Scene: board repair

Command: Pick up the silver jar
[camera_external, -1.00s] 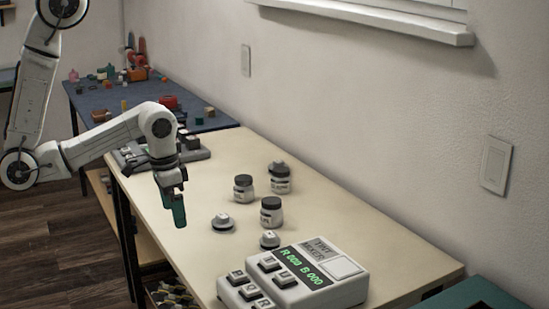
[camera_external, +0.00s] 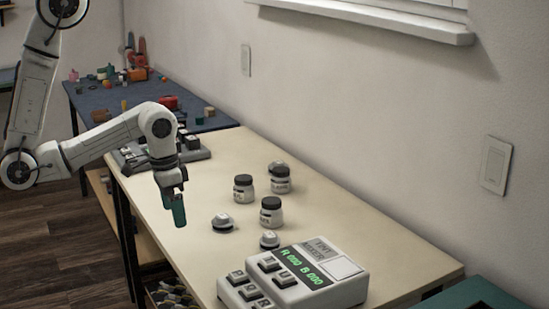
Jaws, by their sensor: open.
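Three small pale-grey jars with dark lids and labels stand upright on the cream table: a left jar (camera_external: 243,190), a back jar (camera_external: 281,182) and a front jar (camera_external: 271,215). Their labels are too small to read, so I cannot tell which one is the silver jar. My gripper (camera_external: 179,216) points down with its teal fingers above the table's left side, left of all the jars and apart from them. It is open and seen nearly side-on, with nothing visible between the fingers.
A low round piece with a pale knob (camera_external: 222,221) sits between my gripper and the front jar. A similar piece (camera_external: 269,240) lies nearer the machine with a green display (camera_external: 304,266). A keypad device (camera_external: 190,148) stands at the far end. The right side is clear.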

